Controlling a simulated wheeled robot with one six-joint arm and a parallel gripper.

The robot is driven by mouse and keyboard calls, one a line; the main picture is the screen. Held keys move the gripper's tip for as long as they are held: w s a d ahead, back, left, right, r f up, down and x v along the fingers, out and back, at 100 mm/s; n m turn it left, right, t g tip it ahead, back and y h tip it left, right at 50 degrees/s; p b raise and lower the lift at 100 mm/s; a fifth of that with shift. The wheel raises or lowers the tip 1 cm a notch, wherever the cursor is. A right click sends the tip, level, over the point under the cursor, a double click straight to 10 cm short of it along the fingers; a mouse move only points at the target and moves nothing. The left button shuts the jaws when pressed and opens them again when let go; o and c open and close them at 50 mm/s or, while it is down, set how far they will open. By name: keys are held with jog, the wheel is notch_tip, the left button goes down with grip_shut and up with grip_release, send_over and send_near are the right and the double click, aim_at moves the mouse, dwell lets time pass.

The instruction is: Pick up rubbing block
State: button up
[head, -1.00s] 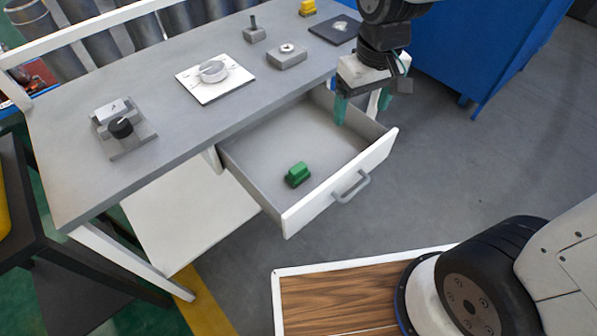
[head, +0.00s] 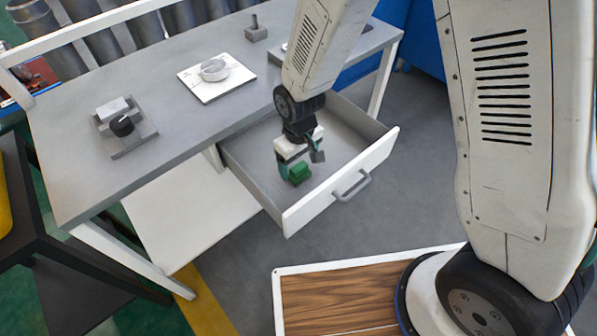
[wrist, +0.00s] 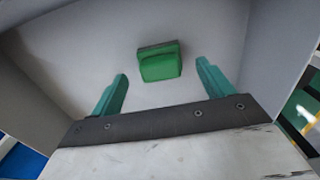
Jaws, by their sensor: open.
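The green rubbing block (head: 299,174) lies on the floor of the open drawer (head: 250,184). In the wrist view, the block (wrist: 160,62) sits just beyond and between my two teal fingertips, with clear gaps on both sides. My gripper (head: 291,172) is inside the drawer's outline, pointing down close over the block. It also shows in the wrist view (wrist: 160,68), open and empty. In the head view the fingers partly overlap the block, so the exact height between them cannot be told.
The drawer's white front (head: 340,184) with its grey handle (head: 351,186) and its side walls surround the block. The grey bench top (head: 170,120) above holds a white plate with a ring (head: 216,78) and a grey fixture with a black knob (head: 123,127).

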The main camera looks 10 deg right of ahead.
aim_at(299, 166)
notch_tip(299, 166, down, 3)
jog(key=shift+f, duration=0.15)
jog(key=shift+c, duration=0.3)
jog(key=c, duration=1.1)
jog(key=shift+o, duration=0.2)
notch_tip(299, 166, up, 10)
jog(key=shift+s+r, duration=0.1)
